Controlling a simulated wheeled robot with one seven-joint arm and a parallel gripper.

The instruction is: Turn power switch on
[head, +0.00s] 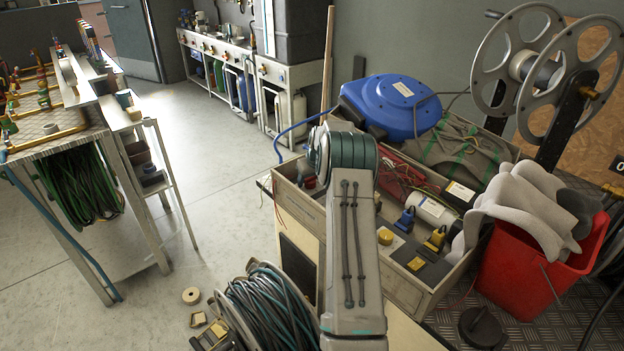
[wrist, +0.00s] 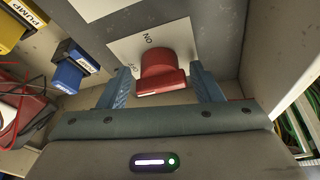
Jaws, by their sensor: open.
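The power switch is a red rotary knob (wrist: 162,73) on a white label plate (wrist: 190,38), seen in the wrist view. "ON" is printed above the knob and "OFF" to its left. I cannot tell exactly which mark the knob points to. My gripper (wrist: 160,80) is open, with one blue finger on each side of the knob. Small gaps seem to show between the fingers and the knob; contact is not clear. In the head view my arm hides the knob and the gripper.
Blue (wrist: 70,66) and yellow (wrist: 18,20) labelled blocks and red wires lie left of the gripper. A red bucket (head: 520,275) stands right; a cable reel (head: 265,310) stands below left.

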